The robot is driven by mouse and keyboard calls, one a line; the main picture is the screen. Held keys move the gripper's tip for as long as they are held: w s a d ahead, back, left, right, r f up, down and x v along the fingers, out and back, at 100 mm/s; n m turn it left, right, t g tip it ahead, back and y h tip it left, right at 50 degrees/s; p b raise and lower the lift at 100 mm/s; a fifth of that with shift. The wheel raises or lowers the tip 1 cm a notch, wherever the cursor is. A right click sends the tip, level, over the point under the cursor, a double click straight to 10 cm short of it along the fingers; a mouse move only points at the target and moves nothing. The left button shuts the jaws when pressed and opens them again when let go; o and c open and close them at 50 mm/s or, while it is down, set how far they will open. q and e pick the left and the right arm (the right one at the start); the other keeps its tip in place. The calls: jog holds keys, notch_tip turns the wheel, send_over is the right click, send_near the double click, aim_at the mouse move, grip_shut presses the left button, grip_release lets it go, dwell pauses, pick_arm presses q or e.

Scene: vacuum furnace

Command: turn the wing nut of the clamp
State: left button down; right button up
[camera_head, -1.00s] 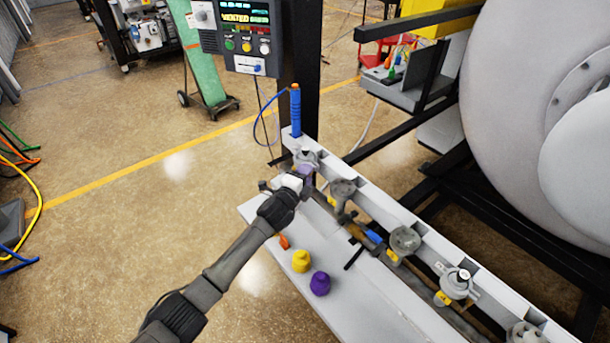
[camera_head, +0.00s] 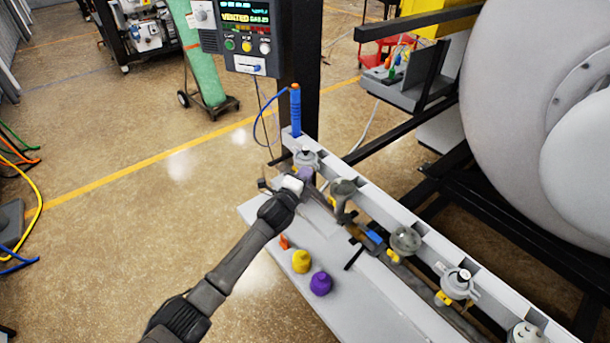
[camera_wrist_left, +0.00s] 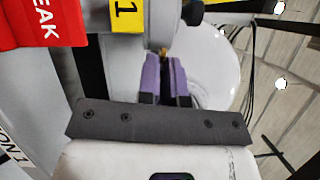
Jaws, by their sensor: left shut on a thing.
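My left gripper (camera_head: 305,174), with purple fingers, is at the far end of the grey rail, at the first clamp (camera_head: 306,158). In the left wrist view the fingers (camera_wrist_left: 165,78) are close together, and a small brass-coloured piece (camera_wrist_left: 163,51) shows at their tips. The fingers are shut on what appears to be the wing nut, which is mostly hidden, so its angle cannot be told. A yellow label reading 1 (camera_wrist_left: 128,15) is just beyond the fingers. My right gripper is not in view.
More fittings, including a grey one (camera_head: 405,240) and one with wings (camera_head: 457,284), line the rail (camera_head: 375,203). A yellow cap (camera_head: 301,261) and a purple cap (camera_head: 320,283) stand on the shelf. A blue handle (camera_head: 295,112) rises behind the clamp. A red tag (camera_wrist_left: 40,22) hangs close by.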

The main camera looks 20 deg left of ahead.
pick_arm(q)
jog(key=c, duration=1.3)
grip_release()
jog(key=shift+o, duration=0.2)
jog(key=s+a+p, duration=0.1)
jog(key=s+p, duration=0.2)
jog(key=s, duration=1)
jog(key=shift+s+f, duration=0.3)
jog(key=shift+s, duration=0.1)
